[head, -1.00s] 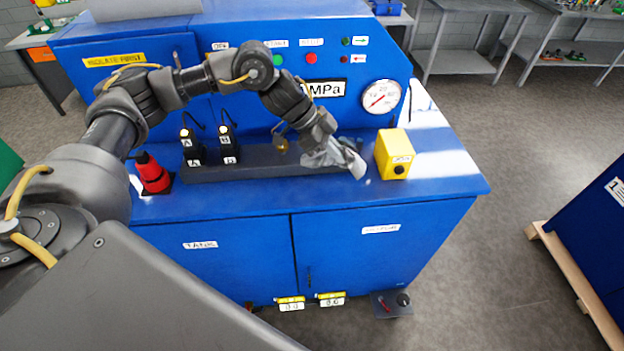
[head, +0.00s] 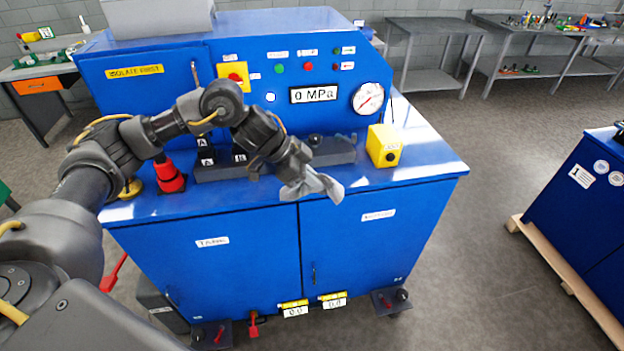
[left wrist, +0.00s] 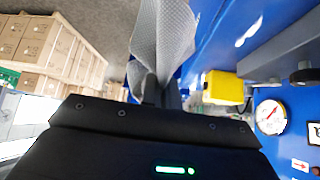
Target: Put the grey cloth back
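The grey cloth (head: 318,186) hangs from my left gripper (head: 296,184), above the front edge of the blue machine's top. In the left wrist view the cloth (left wrist: 162,35) is pinched between the two dark fingertips (left wrist: 157,90) and spreads out beyond them. The left gripper is shut on it. The machine's blue cabinet (head: 250,255) stands below, with its doors closed. My right gripper is not in view.
On the machine top stand a yellow box (head: 384,146), a dark rail (head: 335,152) and a red-and-black object (head: 168,176). A pressure gauge (head: 368,98) is on the panel. Another blue cabinet (head: 580,200) stands on a pallet at right. Floor between is clear.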

